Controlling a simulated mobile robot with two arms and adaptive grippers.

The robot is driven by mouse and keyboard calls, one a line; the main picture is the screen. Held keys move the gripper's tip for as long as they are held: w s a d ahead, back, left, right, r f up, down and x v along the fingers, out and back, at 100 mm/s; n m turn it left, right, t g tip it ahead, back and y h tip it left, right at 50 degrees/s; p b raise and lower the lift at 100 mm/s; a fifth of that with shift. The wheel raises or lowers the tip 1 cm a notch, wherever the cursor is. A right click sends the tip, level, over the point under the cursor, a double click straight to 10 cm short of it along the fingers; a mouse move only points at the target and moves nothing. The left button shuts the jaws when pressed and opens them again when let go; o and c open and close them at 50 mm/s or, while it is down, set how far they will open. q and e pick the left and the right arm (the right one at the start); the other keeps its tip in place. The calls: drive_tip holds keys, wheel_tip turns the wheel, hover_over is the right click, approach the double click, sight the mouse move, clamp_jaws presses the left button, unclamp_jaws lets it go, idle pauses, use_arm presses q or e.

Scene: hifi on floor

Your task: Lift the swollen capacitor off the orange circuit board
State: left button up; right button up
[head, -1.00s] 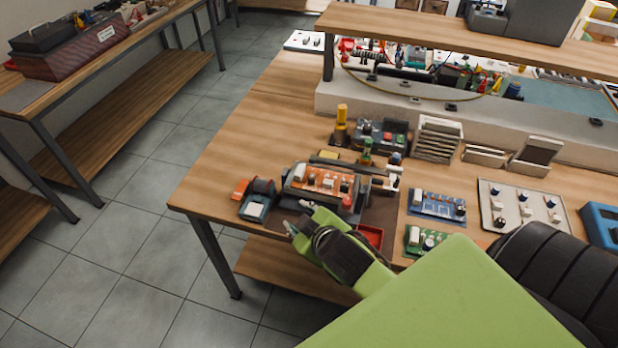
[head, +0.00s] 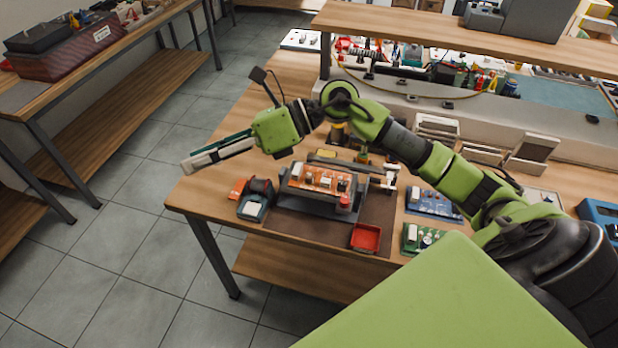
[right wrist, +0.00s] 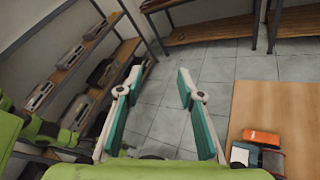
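The orange circuit board (head: 309,184) lies on a dark stand on the wooden bench in the head view. Several small white and dark parts stand on it; I cannot tell which is the swollen capacitor. My right gripper (head: 190,166) reaches in from the right above the bench and points left, past the bench's left edge. It is well to the left of the board. In the right wrist view my right gripper (right wrist: 158,75) has its fingers spread, with only floor between them. The orange board is not visible there. My left gripper is not visible.
An empty red tray (head: 366,238) sits right of the stand's front. A blue board (head: 433,203) and a green board (head: 424,239) lie to the right. A dark tool with an orange part (head: 238,187) is left of the stand. A raised shelf (head: 420,30) spans the back.

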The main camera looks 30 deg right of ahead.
drive_tip(key=d+f+n+g+h, duration=0.2)
drive_tip(key=d+f+h, duration=0.25)
drive_tip(key=d, duration=0.45)
drive_tip(key=g+h, duration=0.1)
drive_tip(key=h, duration=0.6)
approach(310, 175)
drive_tip(key=p+x, duration=0.2)
drive_tip(key=x, duration=0.1)
drive_tip(key=shift+s+a+f, duration=0.1)
drive_tip(key=shift+f, duration=0.1)
drive_tip(key=p+x, duration=0.3)
drive_tip(key=x, duration=0.1)
drive_tip(key=shift+a+f, duration=0.1)
drive_tip(key=shift+f, duration=0.2)
drive_tip(key=shift+w+f, duration=0.25)
drive_tip(key=shift+f, duration=0.1)
drive_tip(key=c, duration=0.8)
